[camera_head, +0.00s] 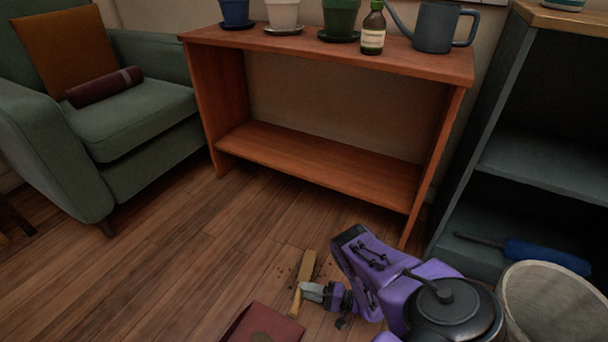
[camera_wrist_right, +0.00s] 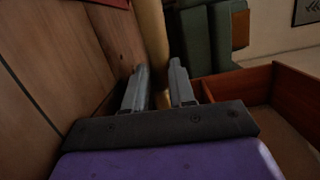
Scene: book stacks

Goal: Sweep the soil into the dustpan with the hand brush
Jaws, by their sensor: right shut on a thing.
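The hand brush (camera_head: 308,265) has a tan wooden body and a pale handle. It is at the floor in the bottom middle of the head view. My right gripper (camera_head: 300,290) is shut on its handle, which also shows between the fingers in the right wrist view (camera_wrist_right: 152,35). Small dark specks of soil (camera_head: 284,270) lie on the floor around the brush. The dark red dustpan (camera_head: 250,322) lies in front of the brush, cut off by the lower picture edge. The brush's bristles are hidden. My left gripper is not in view.
An orange-brown shelf (camera_head: 320,168) with pots, a bottle and a watering can stands behind. A green armchair (camera_head: 135,115) is at left. A grey shelf unit (camera_head: 530,165) and a pale bin (camera_head: 550,305) are at right. The wooden floor (camera_head: 170,260) at left is clear.

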